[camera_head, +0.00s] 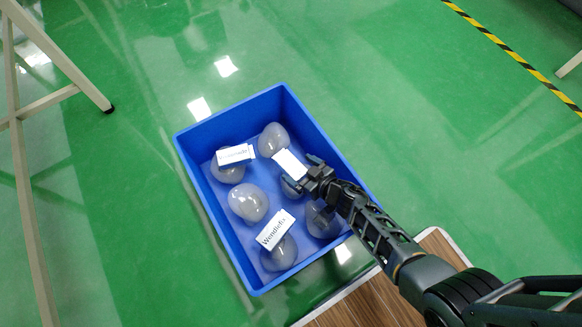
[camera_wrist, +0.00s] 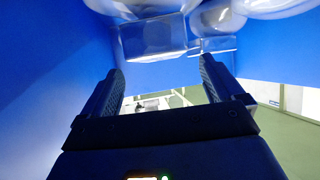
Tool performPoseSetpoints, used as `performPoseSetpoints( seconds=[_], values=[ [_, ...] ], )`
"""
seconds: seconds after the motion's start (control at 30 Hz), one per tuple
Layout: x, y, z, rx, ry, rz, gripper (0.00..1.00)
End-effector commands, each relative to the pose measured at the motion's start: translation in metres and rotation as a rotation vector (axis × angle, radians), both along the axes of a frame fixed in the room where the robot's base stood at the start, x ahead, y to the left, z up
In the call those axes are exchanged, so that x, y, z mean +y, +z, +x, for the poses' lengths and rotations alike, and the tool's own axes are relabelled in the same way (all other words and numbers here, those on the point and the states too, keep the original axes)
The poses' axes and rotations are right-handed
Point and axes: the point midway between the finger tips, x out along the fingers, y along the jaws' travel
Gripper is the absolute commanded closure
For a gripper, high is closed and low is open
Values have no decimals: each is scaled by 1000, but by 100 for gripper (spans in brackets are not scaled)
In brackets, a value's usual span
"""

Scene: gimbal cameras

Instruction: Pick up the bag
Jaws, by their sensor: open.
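Several clear, rounded bags lie in a blue crate (camera_head: 190,160) in the head view. Some carry white labels with dark lettering. One bag (camera_head: 248,203) lies at the middle left, and another bag (camera_head: 273,139) lies near the far wall. My gripper (camera_head: 310,172) is over the crate's right half, beside a bag with a white label (camera_head: 289,163) that it partly hides. In the wrist view my gripper (camera_wrist: 160,88) has its fingers wide apart with nothing between them. Clear plastic (camera_wrist: 150,38) shows beyond the fingertips. I cannot tell whether the fingers touch it.
The crate's blue walls surround the bags. A wooden board (camera_head: 370,300) with a pale edge is at the bottom right. Pale frame legs (camera_head: 60,60) stand at the left. The green floor (camera_head: 400,100) is clear, with a yellow-black stripe (camera_head: 500,45) at the upper right.

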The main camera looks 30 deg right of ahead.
Motion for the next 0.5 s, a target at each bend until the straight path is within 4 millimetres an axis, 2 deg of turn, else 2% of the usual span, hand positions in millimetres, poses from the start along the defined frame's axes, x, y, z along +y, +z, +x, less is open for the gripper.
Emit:
performPoseSetpoints(
  seconds=[0.03,0.23,0.5],
  values=[
    [1,-8,7,-2,1,-1,6],
    [5,-19,27,-1,0,-1,6],
    [7,-19,33,0,-1,0,6]
  ],
)
